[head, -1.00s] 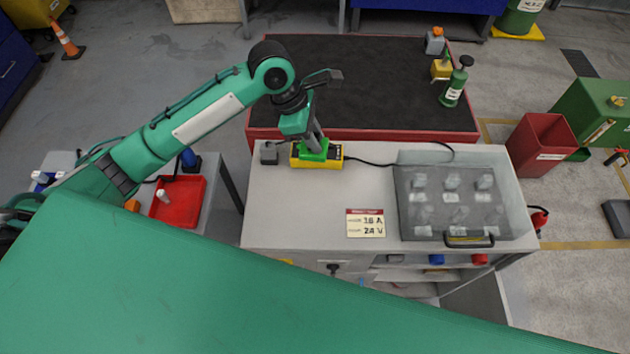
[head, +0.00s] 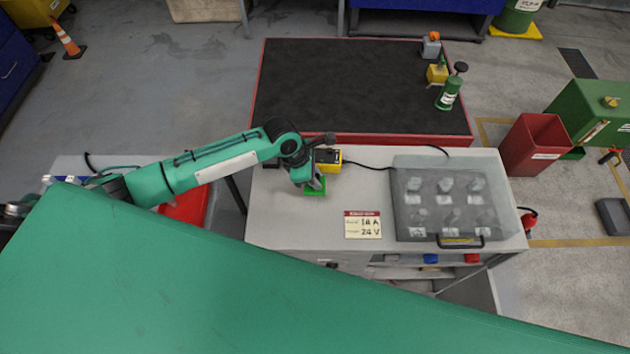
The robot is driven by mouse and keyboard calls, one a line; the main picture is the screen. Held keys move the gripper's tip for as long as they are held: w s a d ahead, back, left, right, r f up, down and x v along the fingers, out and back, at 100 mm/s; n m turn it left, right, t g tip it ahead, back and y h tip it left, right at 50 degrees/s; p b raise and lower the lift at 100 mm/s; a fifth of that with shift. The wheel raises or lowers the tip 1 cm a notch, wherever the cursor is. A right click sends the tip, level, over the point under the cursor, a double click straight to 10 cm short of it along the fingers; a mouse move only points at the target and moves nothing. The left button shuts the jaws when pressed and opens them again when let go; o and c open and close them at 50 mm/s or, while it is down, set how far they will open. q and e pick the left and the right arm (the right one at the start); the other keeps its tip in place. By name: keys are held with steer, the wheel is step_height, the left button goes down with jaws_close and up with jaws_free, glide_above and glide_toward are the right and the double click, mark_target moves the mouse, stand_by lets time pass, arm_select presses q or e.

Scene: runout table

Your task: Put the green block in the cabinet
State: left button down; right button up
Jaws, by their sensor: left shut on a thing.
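The green block (head: 315,189) is in my left gripper (head: 314,182), which is shut on it. The block is in front of the yellow meter (head: 328,160), over the left part of the grey bench top (head: 300,225). I cannot tell whether it touches the top. Part of the block is hidden by the gripper. No separate cabinet can be made out for sure; the bench front has open shelf space (head: 400,272), mostly hidden by my green body. My right gripper is not in view.
A clear-lidded case (head: 450,200) with a black handle and a label card (head: 362,225) are on the bench. A black cable runs from the meter. A dark red-edged table (head: 360,90) stands behind. A red bin (head: 530,146) is at right.

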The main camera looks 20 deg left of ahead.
arm_select(q)
steer(key=shift+f+p, duration=0.4)
steer(key=shift+f, duration=1.5)
steer(key=shift+f, duration=0.1)
steer(key=c, duration=1.2)
jaws_free()
steer(key=shift+c, duration=0.2)
